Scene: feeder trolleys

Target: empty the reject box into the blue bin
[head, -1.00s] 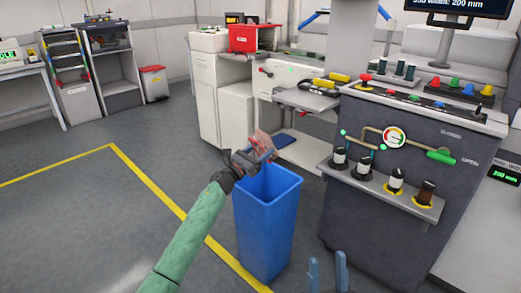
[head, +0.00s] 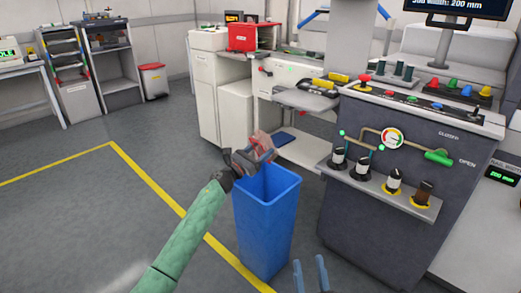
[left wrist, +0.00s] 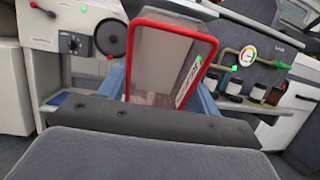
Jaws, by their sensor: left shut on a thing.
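The reject box (head: 259,141) is a small box with a red rim. It is tilted above the far left edge of the blue bin (head: 264,225). My left gripper (head: 254,158) is shut on the box. In the left wrist view the box (left wrist: 168,60) sits between my blue fingers, its red-rimmed opening facing the camera. Whether anything is left inside it is unclear. The bin stands upright on the floor; its inside bottom is hidden. My right gripper (head: 311,276) shows only two blue fingertips at the bottom edge, apart and with nothing between them.
A grey machine (head: 400,180) with knobs, a gauge and a shelf of bottles stands right of the bin. White cabinets (head: 236,110) stand behind, with a red box (head: 242,38) on top. A red-lidded bin (head: 153,82) is at back left. The left floor is clear.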

